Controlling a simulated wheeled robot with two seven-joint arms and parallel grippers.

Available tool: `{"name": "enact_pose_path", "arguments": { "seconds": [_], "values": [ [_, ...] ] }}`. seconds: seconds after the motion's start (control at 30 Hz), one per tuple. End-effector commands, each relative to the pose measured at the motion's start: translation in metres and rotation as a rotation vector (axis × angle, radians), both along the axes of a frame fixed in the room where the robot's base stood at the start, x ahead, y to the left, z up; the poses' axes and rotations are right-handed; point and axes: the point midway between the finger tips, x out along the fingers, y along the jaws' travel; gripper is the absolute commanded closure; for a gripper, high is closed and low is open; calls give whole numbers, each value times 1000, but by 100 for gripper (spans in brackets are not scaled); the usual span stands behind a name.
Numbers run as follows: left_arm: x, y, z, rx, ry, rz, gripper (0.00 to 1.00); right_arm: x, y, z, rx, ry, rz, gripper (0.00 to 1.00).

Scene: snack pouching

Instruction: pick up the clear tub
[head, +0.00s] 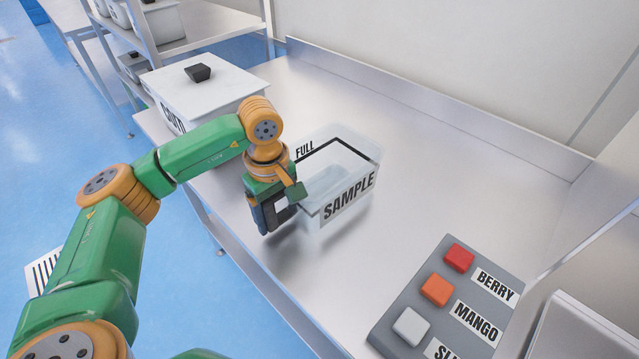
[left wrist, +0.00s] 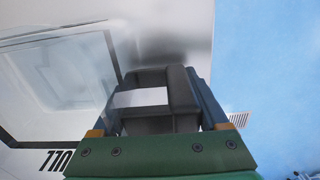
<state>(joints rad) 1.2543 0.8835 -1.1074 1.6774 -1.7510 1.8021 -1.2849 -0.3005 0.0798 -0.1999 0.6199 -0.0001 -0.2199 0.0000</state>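The clear tub (head: 345,205) stands on the steel table, marked SAMPLE on its front and FULL at its back left, with a dark line around it. It looks empty. My left gripper (head: 275,219) points down just left of the tub, over the table's left part. In the left wrist view the gripper's dark fingers (left wrist: 158,100) sit right of the tub (left wrist: 70,85). I see nothing clearly held, and the gap between the fingers is not clear. Whether a finger touches the tub wall is hidden. My right gripper is out of view.
A white lidded bin (head: 205,88) with a black knob stands behind my left arm. A grey button panel (head: 400,315) with red, orange and white buttons lies at front right. The table right of the tub is clear. A raised edge runs along the back.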

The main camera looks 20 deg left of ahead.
Motion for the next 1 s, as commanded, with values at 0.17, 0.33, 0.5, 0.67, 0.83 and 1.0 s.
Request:
{"name": "enact_pose_path", "arguments": {
  "seconds": [0.17,0.33,0.5,0.67,0.83,1.0],
  "values": [
    [0,0,0,0,0,0,78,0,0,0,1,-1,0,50],
    [0,0,0,0,-1,0,100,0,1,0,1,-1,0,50],
    [0,0,1,0,-1,0,100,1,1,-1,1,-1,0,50],
    [1,0,14,-2,-6,0,100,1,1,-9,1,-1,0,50],
    [-18,-13,61,1,-12,-8,100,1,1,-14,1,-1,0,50],
    [-58,-38,101,3,-9,-9,100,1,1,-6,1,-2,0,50]
  ]
}}
